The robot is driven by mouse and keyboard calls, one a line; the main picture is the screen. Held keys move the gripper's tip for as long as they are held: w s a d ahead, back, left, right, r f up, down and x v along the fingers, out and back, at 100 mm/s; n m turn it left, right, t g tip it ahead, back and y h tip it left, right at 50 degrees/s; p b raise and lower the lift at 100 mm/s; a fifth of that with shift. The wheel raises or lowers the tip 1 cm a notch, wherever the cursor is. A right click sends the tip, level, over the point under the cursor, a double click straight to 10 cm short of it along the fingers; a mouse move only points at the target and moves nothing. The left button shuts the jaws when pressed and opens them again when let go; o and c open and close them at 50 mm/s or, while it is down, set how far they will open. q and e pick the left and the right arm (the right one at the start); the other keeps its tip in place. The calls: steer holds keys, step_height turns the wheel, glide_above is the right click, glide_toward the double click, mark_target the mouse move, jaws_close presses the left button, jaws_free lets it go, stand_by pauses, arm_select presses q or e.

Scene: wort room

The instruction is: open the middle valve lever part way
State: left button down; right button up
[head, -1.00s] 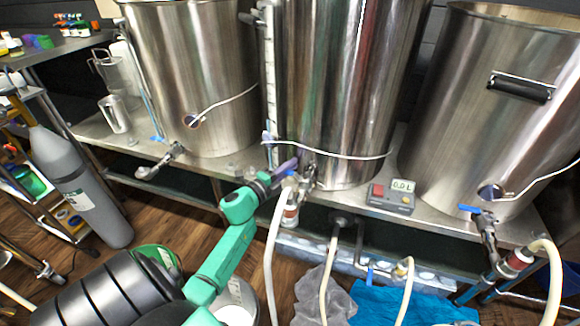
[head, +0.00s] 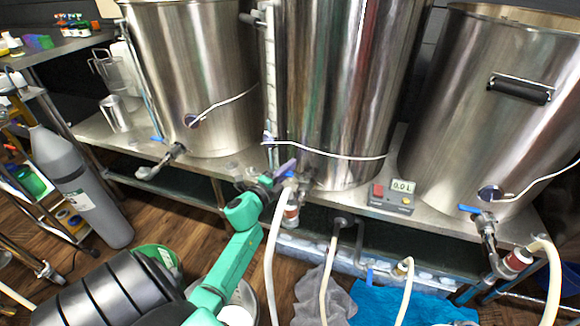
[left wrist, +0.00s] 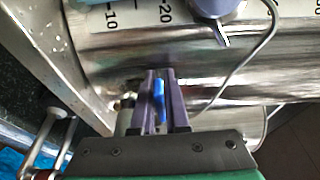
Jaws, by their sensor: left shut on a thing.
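The middle steel kettle (head: 340,100) has a valve (head: 306,181) low on its front, partly behind my left gripper. My left gripper (head: 286,170), with purple fingers, is at this valve. In the left wrist view, the blue valve lever (left wrist: 159,99) lies between the two fingers (left wrist: 166,98), and they are shut on it. The lever's exact angle is hard to tell, since the fingers cover part of it. My right gripper is not in view.
The left kettle's valve (head: 172,154) and the right kettle's blue-levered valve (head: 485,225) stand on either side. A pale hose (head: 272,255) hangs just beside my left arm. A controller reading 0.0 L (head: 392,197) sits on the shelf. A white cable (head: 335,154) crosses above the middle valve.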

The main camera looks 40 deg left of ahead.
arm_select(q)
steer(key=n+y, duration=0.1)
steer(key=s+n+y+b, duration=0.1)
steer(key=y, duration=0.1)
steer(key=n+g+y+b, duration=0.1)
steer(key=y, duration=0.1)
steer(key=shift+s, duration=0.4)
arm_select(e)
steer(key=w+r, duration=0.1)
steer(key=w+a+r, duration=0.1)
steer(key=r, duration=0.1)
arm_select(q)
steer(key=c, duration=0.9)
jaws_free()
